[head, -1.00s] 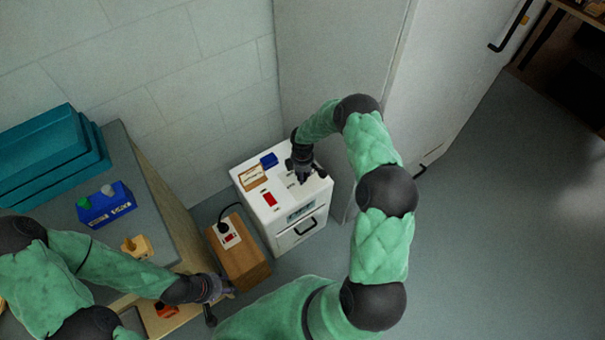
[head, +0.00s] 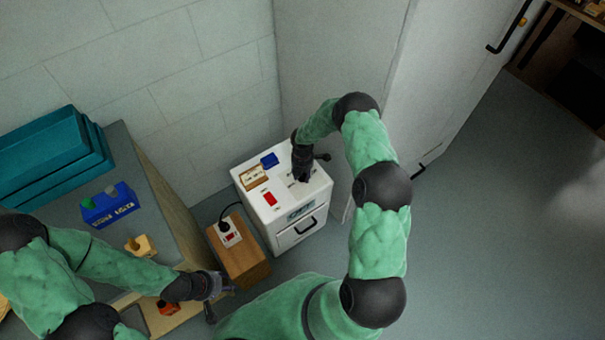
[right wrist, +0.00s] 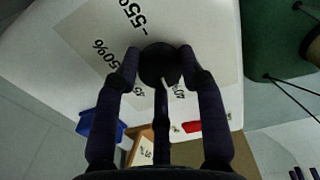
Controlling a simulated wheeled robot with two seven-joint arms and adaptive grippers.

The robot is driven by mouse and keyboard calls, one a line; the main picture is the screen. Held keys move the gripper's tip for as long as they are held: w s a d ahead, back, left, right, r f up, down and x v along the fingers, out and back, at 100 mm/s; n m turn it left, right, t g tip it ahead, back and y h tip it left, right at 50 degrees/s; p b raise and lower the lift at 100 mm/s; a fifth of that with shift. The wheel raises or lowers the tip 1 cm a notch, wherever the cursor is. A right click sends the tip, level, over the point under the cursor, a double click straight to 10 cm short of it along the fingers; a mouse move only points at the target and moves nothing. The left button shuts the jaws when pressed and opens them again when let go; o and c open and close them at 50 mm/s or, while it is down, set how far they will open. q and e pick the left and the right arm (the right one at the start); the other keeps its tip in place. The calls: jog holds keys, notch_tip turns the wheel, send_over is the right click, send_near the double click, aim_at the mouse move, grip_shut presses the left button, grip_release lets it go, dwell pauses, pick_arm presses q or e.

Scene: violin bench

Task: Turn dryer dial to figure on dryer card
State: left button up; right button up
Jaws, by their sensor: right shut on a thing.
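The white dryer (head: 283,228) stands on the floor by the wall. My right gripper (head: 303,178) points down at its top and is shut on the black round dial (right wrist: 160,62), which the fingers hide in the head view. In the right wrist view, the dial plate (right wrist: 92,42) shows 55%, 50%, 45 and 40% marks. A pale pointer line on the dial faces the wrist, between the 45 and 40% marks. The dryer card (head: 254,176), wood-framed, lies on the dryer's top; its figure is too small to read. My left gripper (head: 221,303) is open and empty near the bench edge.
A blue block (head: 269,160) and a red switch (head: 270,199) are on the dryer's top. A wooden box with a socket (head: 240,258) stands beside it. The bench at left holds a teal case (head: 52,155) and a blue holder (head: 110,207). Floor at right is clear.

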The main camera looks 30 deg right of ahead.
jog(key=shift+a+n, duration=0.1)
jog(key=shift+n, duration=0.5)
jog(key=o, duration=1.1)
jog(key=shift+o, duration=0.2)
notch_tip(320, 180, up, 12)
jog(key=shift+a, duration=0.1)
